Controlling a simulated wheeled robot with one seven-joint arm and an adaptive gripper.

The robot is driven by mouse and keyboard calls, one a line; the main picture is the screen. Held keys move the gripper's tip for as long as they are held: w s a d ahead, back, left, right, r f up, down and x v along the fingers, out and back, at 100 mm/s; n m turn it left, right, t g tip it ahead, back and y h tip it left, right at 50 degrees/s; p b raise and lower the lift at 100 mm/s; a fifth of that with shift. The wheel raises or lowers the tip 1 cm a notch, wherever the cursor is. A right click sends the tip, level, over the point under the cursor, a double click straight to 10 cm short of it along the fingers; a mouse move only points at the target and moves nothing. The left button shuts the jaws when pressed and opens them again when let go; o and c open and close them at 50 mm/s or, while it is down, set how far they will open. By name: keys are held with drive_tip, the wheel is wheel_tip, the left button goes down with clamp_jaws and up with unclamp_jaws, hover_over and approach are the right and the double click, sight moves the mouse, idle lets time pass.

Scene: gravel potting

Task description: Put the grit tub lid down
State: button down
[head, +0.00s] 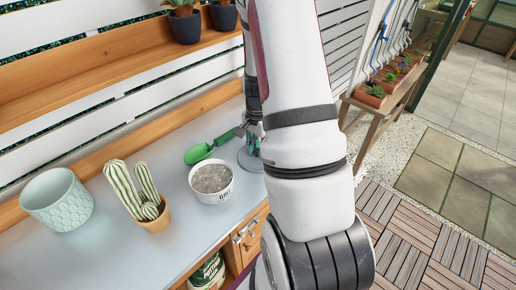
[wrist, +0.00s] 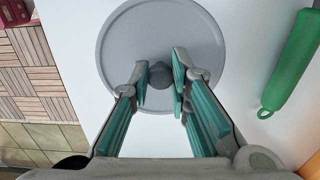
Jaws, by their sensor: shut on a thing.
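The grit tub lid (wrist: 127,35) is a round grey disc with a dark knob (wrist: 160,76). My gripper (wrist: 159,80) is shut on the knob, with a green-padded finger on each side. In the head view the lid (head: 247,163) is partly hidden behind my arm, low over the bench just right of the grit tub. I cannot tell whether its underside touches the bench. The grit tub (head: 217,192) is a white round tub, uncovered and filled with grey grit.
A green trowel (head: 199,153) lies behind the tub; its handle (wrist: 296,60) shows in the wrist view. A potted cactus (head: 150,201) and a pale green pot (head: 58,201) stand left on the grey bench (head: 108,259). The bench's front edge is close to the tub.

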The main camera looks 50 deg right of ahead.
drive_tip(key=shift+f, duration=0.2)
drive_tip(key=c, duration=1.5)
unclamp_jaws()
drive_tip(key=shift+r, duration=0.1)
wheel_tip(320, 180, up, 12)
drive_tip(key=a+r+n+t, duration=0.2)
drive_tip(key=a+r+n, duration=0.6)
drive_tip(key=a+r, duration=0.5)
drive_tip(key=s+a+r+n+t, duration=0.1)
drive_tip(key=s+a+r+n, duration=0.1)
drive_tip(key=s+a+n, duration=0.1)
drive_tip(key=s+a+r+n+t, duration=0.1)
drive_tip(key=s+a+n, duration=0.3)
drive_tip(key=a, duration=0.2)
drive_tip(key=s+a+r+n+t, duration=0.1)
drive_tip(key=s+a+r+n, duration=0.1)
drive_tip(key=a, duration=0.3)
drive_tip(key=shift+s+a+r+n+b, duration=0.1)
drive_tip(key=shift+s+r+n+b, duration=0.1)
drive_tip(key=shift+s+n, duration=0.25)
drive_tip(key=shift+s+r+n+b, duration=0.1)
drive_tip(key=shift+s+n+b, duration=0.05)
drive_tip(key=shift+s+n, duration=0.25)
